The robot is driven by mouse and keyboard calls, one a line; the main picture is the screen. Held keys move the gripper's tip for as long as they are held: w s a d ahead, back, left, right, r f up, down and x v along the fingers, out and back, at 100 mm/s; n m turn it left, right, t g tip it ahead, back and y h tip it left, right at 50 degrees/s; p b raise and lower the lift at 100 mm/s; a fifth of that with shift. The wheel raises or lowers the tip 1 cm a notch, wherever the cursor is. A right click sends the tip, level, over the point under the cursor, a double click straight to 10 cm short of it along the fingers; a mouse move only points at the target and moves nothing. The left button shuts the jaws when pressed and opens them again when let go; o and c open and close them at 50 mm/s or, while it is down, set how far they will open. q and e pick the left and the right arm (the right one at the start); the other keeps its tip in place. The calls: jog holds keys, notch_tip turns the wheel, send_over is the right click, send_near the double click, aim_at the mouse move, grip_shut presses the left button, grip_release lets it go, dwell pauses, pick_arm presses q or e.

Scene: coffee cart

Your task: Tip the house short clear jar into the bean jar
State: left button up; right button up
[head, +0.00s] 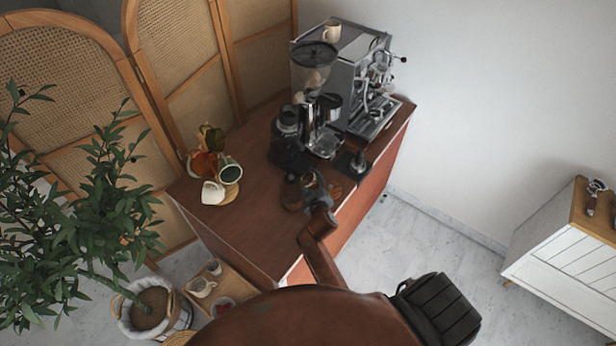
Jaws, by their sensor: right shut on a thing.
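My right gripper (316,187) is over the front part of the brown cart top (240,228). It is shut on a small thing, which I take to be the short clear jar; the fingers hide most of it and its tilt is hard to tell. A dark brown round jar (291,196), which looks like the bean jar, stands on the cart just left of the gripper. Whether the held thing touches it, I cannot tell. My left gripper is not in view.
A grinder (290,139) and a steel espresso machine (345,75) stand at the back. A tamper (357,163) on a dark mat is right of the gripper. A white cup (212,192) and a dark green-filled cup (231,172) are at the left. The cart's front left is clear.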

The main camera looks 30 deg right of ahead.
jog(key=shift+d+r+m+y+p, duration=0.4)
jog(key=shift+d+r+m+p, duration=0.15)
jog(key=shift+p, duration=0.65)
jog(key=shift+d+r+m+p, duration=0.15)
jog(key=shift+d+m+p, duration=0.1)
jog(key=shift+p, duration=0.5)
jog(key=p, duration=0.1)
jog(key=m+y+p, duration=0.1)
jog(key=p, duration=0.1)
jog(key=shift+s+d+r+m, duration=0.1)
jog(key=shift+d+r+m, duration=0.05)
jog(key=shift+d+m, duration=0.2)
jog(key=shift+d+m+y+p, duration=0.15)
jog(key=shift+m+y+p, duration=0.2)
jog(key=shift+p, duration=0.35)
jog(key=shift+d+m+t+y, duration=0.2)
jog(key=shift+m+t+y, duration=0.1)
jog(key=shift+m+y, duration=0.15)
